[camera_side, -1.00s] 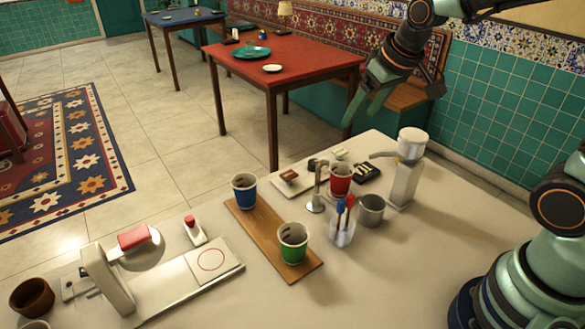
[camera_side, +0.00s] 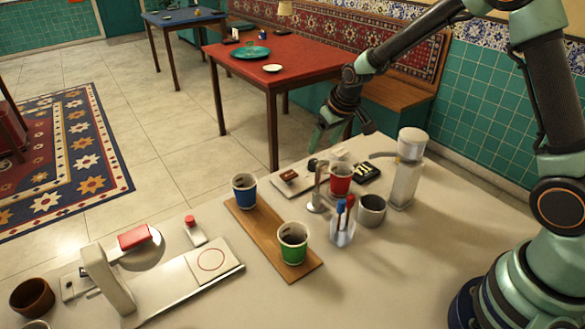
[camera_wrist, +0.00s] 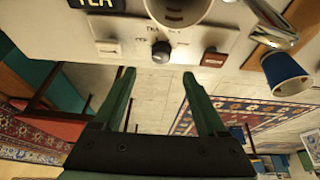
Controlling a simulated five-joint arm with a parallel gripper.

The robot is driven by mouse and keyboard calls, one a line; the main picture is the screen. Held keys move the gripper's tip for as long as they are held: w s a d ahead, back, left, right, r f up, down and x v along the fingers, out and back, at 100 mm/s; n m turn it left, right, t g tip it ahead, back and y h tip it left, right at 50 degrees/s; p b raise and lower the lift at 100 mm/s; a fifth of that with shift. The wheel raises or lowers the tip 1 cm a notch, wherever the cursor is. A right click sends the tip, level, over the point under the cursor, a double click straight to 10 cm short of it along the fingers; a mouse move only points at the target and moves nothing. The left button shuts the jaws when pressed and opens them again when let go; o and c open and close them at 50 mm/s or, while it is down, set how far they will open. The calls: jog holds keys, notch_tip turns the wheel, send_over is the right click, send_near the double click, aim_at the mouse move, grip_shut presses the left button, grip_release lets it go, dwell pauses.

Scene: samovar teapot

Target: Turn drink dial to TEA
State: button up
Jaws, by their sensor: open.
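The drink dial (camera_wrist: 160,52) is a small dark round knob on a pale panel (camera_wrist: 125,28), between a white switch (camera_wrist: 108,49) and a red-brown switch (camera_wrist: 213,58). Small lettering beside it is too blurred to read surely, and I cannot tell where the dial points. In the side view, the dial (camera_side: 312,163) sits at the table's far edge behind the metal spout. My gripper (camera_side: 343,137) is open and empty above that edge. In the wrist view, my gripper's two green fingers (camera_wrist: 159,74) point towards the dial, one on each side and apart from it.
A red cup (camera_side: 341,180), a metal spout (camera_side: 316,187) and a dark sign (camera_side: 366,172) stand close to the panel. A silver dispenser (camera_side: 404,175) is on the right. Blue (camera_side: 244,192) and green (camera_side: 293,245) cups stand on a wooden board (camera_side: 262,228).

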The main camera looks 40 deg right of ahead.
aim_at(314, 161)
jog(key=x, duration=0.8)
jog(key=shift+a, duration=0.1)
